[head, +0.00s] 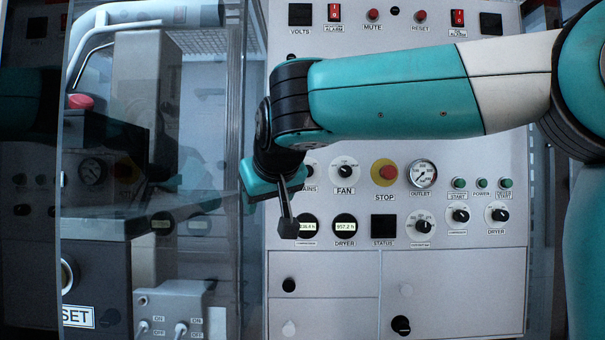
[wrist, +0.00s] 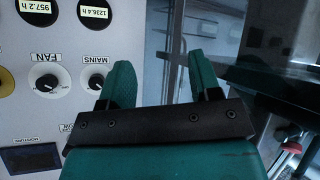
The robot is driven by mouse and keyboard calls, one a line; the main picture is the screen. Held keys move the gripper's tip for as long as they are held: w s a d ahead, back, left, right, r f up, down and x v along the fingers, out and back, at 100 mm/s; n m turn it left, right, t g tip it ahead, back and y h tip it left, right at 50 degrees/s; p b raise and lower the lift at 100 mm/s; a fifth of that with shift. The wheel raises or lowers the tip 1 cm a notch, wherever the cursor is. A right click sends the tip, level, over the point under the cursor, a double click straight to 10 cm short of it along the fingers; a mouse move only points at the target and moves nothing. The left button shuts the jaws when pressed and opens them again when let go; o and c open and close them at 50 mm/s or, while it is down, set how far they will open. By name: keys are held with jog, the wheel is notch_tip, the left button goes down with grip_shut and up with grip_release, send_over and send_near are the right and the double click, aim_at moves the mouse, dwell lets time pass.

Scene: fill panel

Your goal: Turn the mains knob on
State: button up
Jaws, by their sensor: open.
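The mains knob (head: 311,170) is on the panel, partly hidden by my arm in the head view. The knob lies outside the fingers, just left of the left finger in the wrist view. In the head view my gripper (head: 286,212) is in front of the panel's left edge. I cannot tell whether a finger touches the dial.
The fan knob (head: 344,172) and the red stop button (head: 384,172) are to the right of the mains knob. Hour meters (head: 345,226) sit below. A glass-like clear panel (head: 150,190) and grey equipment stand at left, close to my gripper.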

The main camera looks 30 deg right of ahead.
jog(key=s+d+r+m+h, duration=0.2)
jog(key=d+r+m, duration=0.1)
jog(key=r, duration=0.3)
jog(key=s+d+r+m+h, duration=0.1)
jog(key=d+r+m+h, duration=0.1)
jog(key=r+m+h, duration=0.3)
jog(key=w+d+f+n+y, duration=0.1)
jog(key=w+d+f, duration=0.4)
jog(key=w+d, duration=0.5)
jog(key=shift+w+y+b, duration=0.45)
jog(key=shift+w+y, duration=0.15)
jog(key=shift+w, duration=0.6)
jog(key=shift+f, duration=0.1)
jog(key=shift+c, duration=0.3)
jog(key=shift+t, duration=0.3)
jog(key=c, duration=0.9)
